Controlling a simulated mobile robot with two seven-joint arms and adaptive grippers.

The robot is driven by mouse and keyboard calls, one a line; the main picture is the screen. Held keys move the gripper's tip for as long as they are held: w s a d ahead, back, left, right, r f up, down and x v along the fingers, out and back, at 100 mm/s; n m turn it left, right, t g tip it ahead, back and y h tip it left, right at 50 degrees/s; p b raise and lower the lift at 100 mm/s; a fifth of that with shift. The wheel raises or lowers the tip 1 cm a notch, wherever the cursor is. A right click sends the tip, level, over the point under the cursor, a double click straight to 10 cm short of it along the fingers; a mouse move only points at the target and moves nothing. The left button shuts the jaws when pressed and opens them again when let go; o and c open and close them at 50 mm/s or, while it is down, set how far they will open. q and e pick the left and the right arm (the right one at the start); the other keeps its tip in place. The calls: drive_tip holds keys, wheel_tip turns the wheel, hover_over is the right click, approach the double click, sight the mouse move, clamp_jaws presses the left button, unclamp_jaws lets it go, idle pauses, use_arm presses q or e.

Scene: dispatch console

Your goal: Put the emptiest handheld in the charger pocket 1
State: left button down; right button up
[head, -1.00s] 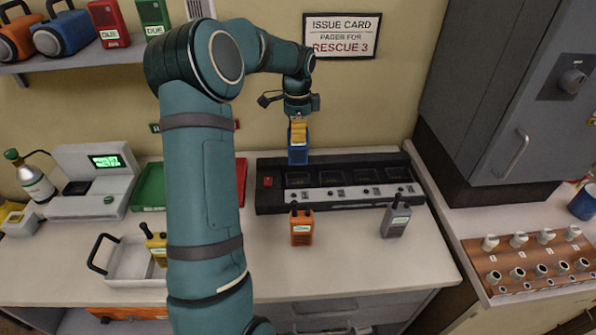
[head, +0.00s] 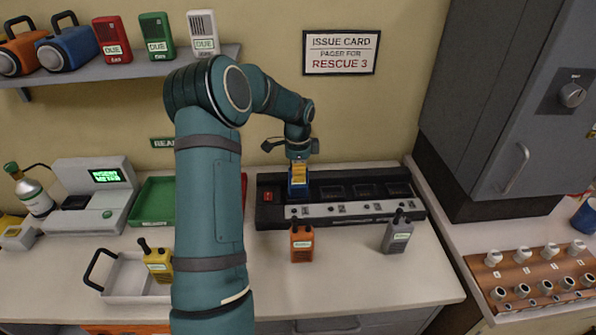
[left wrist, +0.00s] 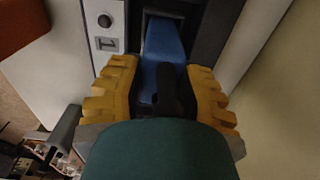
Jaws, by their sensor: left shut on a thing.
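My left gripper (head: 299,172) is shut on a blue handheld (head: 298,189) at the leftmost pocket of the black charger (head: 410,216). In the left wrist view the blue handheld (left wrist: 162,52) sits between the yellow fingers (left wrist: 165,92), its far end at or in a dark pocket opening. How deep it sits is hidden. An orange handheld (head: 302,243) and a grey handheld (head: 397,234) stand upright on the counter in front of the charger. A yellow handheld (head: 158,262) leans in a white tray (head: 125,278) at left. My right gripper is not seen.
A tester with a green display (head: 106,176) and a green tray (head: 152,203) stand at left. A shelf (head: 130,72) with lamps and pagers hangs above. A grey cabinet (head: 490,110) and a brown peg board (head: 535,280) are at right. The other charger pockets look empty.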

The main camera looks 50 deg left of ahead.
use_arm(q)
drive_tip(key=shift+f, duration=0.2)
drive_tip(key=c, duration=0.7)
unclamp_jaws()
drive_tip(key=shift+r, duration=0.15)
wheel_tip(320, 180, up, 12)
drive_tip(key=shift+r+p, duration=0.1)
drive_tip(key=shift+p, duration=0.4)
